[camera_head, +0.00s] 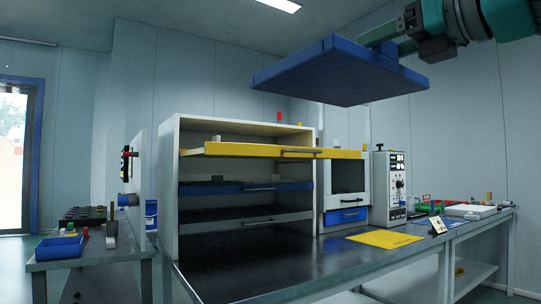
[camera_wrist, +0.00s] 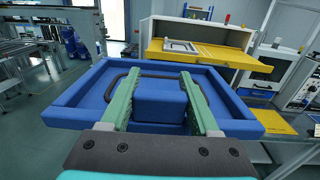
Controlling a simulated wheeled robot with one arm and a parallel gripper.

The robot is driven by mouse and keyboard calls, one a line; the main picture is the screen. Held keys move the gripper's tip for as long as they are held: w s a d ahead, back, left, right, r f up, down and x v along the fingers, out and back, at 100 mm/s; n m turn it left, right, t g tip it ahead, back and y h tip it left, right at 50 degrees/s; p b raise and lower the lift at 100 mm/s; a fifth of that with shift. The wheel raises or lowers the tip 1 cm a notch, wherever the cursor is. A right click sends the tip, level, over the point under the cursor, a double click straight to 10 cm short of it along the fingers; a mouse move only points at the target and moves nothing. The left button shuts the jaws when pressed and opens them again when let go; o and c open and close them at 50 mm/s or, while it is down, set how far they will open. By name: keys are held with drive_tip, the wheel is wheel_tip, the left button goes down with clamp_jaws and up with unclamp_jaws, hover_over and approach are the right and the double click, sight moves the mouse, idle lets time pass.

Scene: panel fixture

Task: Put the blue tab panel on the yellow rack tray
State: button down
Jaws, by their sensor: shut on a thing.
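The blue tab panel (camera_head: 335,75) is a flat square with a raised rim, held high in the air. In the wrist view the panel (camera_wrist: 75,105) shows its raised central blue tab (camera_wrist: 160,103). My gripper (camera_head: 388,46) is shut on that tab, with the green fingers (camera_wrist: 157,88) on either side of it. The yellow rack tray (camera_head: 255,150) is pulled out from the top level of a white rack and has a dark front handle. In the head view the panel is above the tray and apart from it. The wrist view shows the tray (camera_wrist: 225,57) beyond the panel, with a small pale flat item on it.
A blue tray (camera_head: 235,187) and a grey tray (camera_head: 250,219) sit lower in the white rack (camera_head: 165,190). A white cabinet and a control box (camera_head: 389,185) stand to the right. A yellow sheet (camera_head: 385,238) lies on the bench. A blue bin (camera_head: 58,247) is at left.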

drive_tip(key=shift+s+d, duration=0.2)
drive_tip(key=shift+s, duration=0.05)
drive_tip(key=shift+s+r, duration=0.15)
drive_tip(key=shift+s, duration=0.05)
drive_tip(key=shift+s, duration=0.35)
drive_tip(key=shift+s+d, duration=0.15)
drive_tip(key=shift+s, duration=0.15)
drive_tip(key=shift+s, duration=0.2)
drive_tip(key=shift+s, duration=0.25)
drive_tip(key=shift+s, duration=0.15)
drive_tip(key=shift+s+d, duration=0.25)
drive_tip(key=shift+s, duration=0.3)
